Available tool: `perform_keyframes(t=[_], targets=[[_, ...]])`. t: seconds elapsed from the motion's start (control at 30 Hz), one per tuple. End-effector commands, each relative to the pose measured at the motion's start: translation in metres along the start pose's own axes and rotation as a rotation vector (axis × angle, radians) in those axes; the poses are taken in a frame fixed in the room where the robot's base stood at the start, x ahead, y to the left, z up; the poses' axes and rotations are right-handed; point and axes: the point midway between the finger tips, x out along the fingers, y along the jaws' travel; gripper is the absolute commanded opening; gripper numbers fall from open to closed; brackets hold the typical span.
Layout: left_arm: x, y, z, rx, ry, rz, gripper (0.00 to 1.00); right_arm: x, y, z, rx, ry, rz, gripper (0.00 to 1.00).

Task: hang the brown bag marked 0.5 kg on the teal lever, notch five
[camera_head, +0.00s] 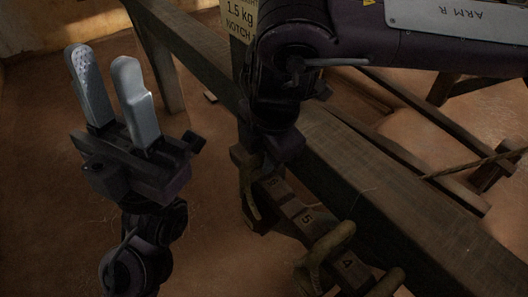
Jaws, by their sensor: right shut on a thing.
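My right gripper (268,150) points down over the notched bar, below the dark wrist. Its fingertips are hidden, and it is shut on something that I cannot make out. No brown bag marked 0.5 kg can be made out.
A tan sign (241,17) reading 1.5 kg and NOTCH is partly hidden behind my right arm. A thick wooden beam (385,196) runs diagonally beside the notched bar. A wooden post (160,62) stands at the upper left. Bare earthen floor (50,190) lies around my left gripper.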

Motion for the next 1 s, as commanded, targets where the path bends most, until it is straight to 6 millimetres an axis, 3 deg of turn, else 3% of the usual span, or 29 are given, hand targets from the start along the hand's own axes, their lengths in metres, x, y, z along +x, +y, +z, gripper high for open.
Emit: perform_keyframes(t=[0.3, 0.33, 0.53, 0.8, 1.0], targets=[[-0.001, 0.0, 0.0, 0.0, -0.001, -0.001, 0.36, 0.002, 0.0, 0.0, 0.001, -0.001, 0.0, 0.0], [-0.001, 0.0, 0.0, 0.0, -0.001, -0.001, 0.36, 0.002, 0.0, 0.0, 0.001, -0.001, 0.0, 0.21], [-0.001, 0.0, 0.0, 0.0, -0.001, -0.001, 0.36, 0.002, 0.0, 0.0, 0.001, -0.001, 0.0, 0.46], [-0.001, 0.0, 0.0, 0.0, -0.001, -0.001, 0.36, 0.002, -0.001, 0.0, 0.0, -0.001, -0.002, 0.46], [0.011, -0.001, -0.001, -0.001, -0.001, -0.002, 0.36, -0.026, 0.001, 0.0, 0.001, -0.001, 0.002, 0.46]])
